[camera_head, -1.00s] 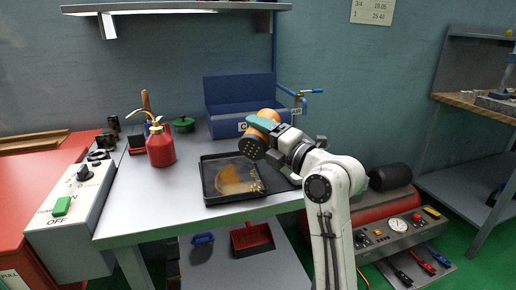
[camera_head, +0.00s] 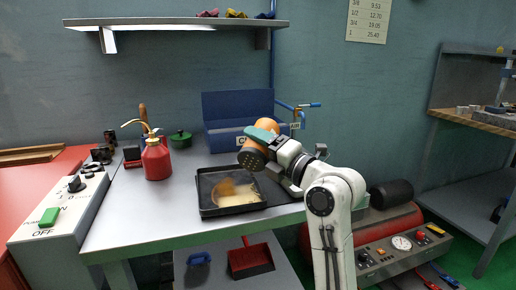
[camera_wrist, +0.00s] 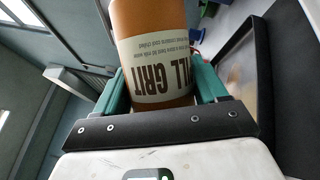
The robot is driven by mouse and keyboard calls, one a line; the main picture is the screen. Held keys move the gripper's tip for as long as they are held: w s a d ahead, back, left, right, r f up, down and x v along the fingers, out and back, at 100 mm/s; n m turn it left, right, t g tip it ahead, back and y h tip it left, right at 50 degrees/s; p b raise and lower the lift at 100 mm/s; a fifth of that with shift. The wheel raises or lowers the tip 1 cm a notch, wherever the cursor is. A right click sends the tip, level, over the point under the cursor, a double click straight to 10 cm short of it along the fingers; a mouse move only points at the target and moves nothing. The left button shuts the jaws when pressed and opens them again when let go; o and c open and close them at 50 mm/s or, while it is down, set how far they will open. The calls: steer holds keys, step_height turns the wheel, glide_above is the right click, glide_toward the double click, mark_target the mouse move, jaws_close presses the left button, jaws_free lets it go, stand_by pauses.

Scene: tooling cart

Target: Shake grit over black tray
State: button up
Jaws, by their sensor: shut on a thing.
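My gripper (camera_head: 266,141) is shut on an orange grit shaker (camera_head: 249,157) with a dark perforated cap. The shaker is tilted, its cap pointing down and left above the black tray (camera_head: 208,213). In the wrist view the orange shaker (camera_wrist: 133,22) sits between the green fingers, and its label shows "GRIT". A brown and pale patch of grit (camera_head: 232,192) shows over the tray floor, blurred on its left part. I cannot tell how much of it is falling and how much lies in the tray.
A red oil can (camera_head: 157,160) stands left of the tray, with a green lidded pot (camera_head: 180,139) behind it. A blue bin (camera_head: 237,110) stands at the back. A grey switch box (camera_head: 60,215) is at the left. The bench top (camera_head: 150,205) between is clear.

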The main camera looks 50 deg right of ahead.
steer(key=shift+w+d, duration=0.1)
stand_by(0.5)
steer(key=shift+w+d+b, duration=0.45)
steer(key=shift+w+d, duration=0.2)
steer(key=shift+w, duration=0.2)
steer(key=shift+w+d+b, duration=0.4)
steer(key=shift+w+d, duration=0.25)
steer(key=shift+w, duration=0.2)
steer(key=shift+w+d+b, duration=0.5)
steer(key=shift+w+d, duration=0.2)
steer(key=shift+w, duration=0.2)
steer(key=shift+w+d+b, duration=0.45)
steer(key=shift+w+d, duration=0.2)
steer(key=shift+w, duration=0.25)
steer(key=shift+w, duration=0.1)
steer(key=shift+w+d+r+b, duration=0.1)
steer(key=shift+w+d+b, duration=0.4)
steer(key=shift+w+d, duration=0.3)
steer(key=shift+w+d+b, duration=0.5)
steer(key=shift+w+d, duration=0.05)
steer(key=shift+w, duration=0.35)
steer(key=shift+w+a, duration=0.7)
steer(key=shift+a, duration=0.2)
steer(key=shift+w+a, duration=0.65)
steer(key=shift+a, duration=0.2)
stand_by(0.3)
